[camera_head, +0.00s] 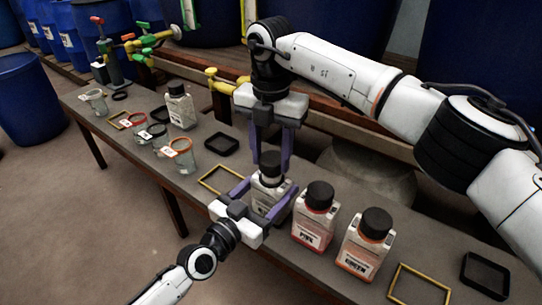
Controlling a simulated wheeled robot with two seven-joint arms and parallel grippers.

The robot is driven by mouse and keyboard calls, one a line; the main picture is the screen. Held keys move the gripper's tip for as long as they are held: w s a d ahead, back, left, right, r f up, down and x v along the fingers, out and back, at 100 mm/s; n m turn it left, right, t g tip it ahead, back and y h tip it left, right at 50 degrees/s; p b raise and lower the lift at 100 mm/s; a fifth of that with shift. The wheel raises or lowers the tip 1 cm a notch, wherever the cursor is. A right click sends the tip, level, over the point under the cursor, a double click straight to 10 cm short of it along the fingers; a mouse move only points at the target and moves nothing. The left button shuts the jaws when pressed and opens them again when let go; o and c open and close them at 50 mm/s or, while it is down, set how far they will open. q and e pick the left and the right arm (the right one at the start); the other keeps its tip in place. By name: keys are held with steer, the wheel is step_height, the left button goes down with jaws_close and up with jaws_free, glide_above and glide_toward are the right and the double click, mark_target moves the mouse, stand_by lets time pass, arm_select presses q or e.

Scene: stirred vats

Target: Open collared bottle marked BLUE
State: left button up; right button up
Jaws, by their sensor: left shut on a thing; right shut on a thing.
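A pale bottle with a black cap (271,159) stands upright on the table between my two grippers. The label on its body (268,181) is mostly covered, so I cannot read it. My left gripper (266,193) reaches in from the front and is shut on the bottle's body, with a purple finger on each side. My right gripper (271,157) comes down from above and is shut on the black cap. The cap sits at the top of the bottle; I cannot tell whether it has turned or come loose.
Two reddish bottles with black caps (315,216) (366,244) stand close on the right. Another capped bottle (180,106) and several beakers (181,158) stand on the left. Yellow and black frames (221,144) lie on the table (345,190). Valves and blue barrels stand behind.

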mark_target(271, 159)
steer(key=shift+r, duration=2.05)
arm_select(q)
steer(key=o, duration=1.6)
